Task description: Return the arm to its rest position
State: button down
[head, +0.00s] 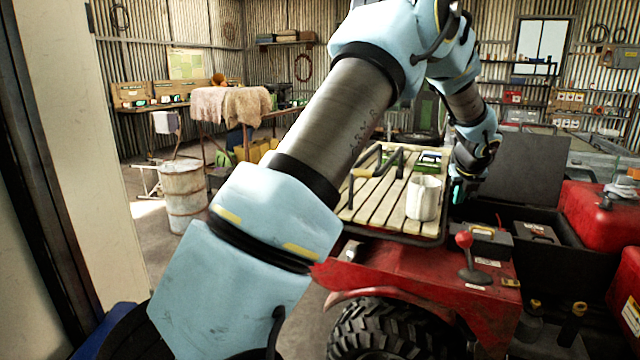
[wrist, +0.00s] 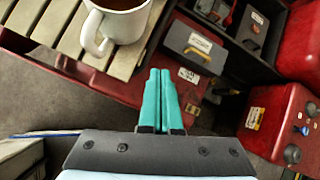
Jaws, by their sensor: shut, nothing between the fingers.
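My arm, light blue and bare metal, rises from the bottom of the head view, bends at the top and reaches down to the right. My gripper (head: 459,190) hangs above the right end of the quad's slatted rack (head: 345,212), to the right of a white mug. In the wrist view, my gripper (wrist: 165,75) shows its two teal fingers pressed together with nothing between them. The fingers point toward the red bodywork beside the rack. The mug stays apart from the fingers.
The white mug (head: 424,197) stands upright on the rack and holds dark liquid in the wrist view (wrist: 118,20). A red-knobbed lever (head: 466,243) and grey cases (head: 535,232) are close by. A rusty drum (head: 185,195) stands on the floor at left.

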jog(key=s+a+f+n+g+y+b, duration=0.1)
jog(key=s+a+f+n, duration=0.15)
jog(key=a+n, duration=0.8)
jog(key=s+a+f+n+g+y+b, duration=0.1)
jog(key=s+a+n+b, duration=0.35)
jog(key=a, duration=1.05)
jog(key=s+a+f+n+g, duration=0.1)
jog(key=s+a+f+n, duration=0.1)
jog(key=s+a+n, duration=0.7)
jog(key=s+a+f+n+g, duration=0.2)
jog(key=s+a+f+n, duration=0.1)
jog(key=s+a+n, duration=0.5)
jog(key=a+n, duration=0.1)
jog(key=n, duration=0.2)
jog(key=shift+s, duration=0.35)
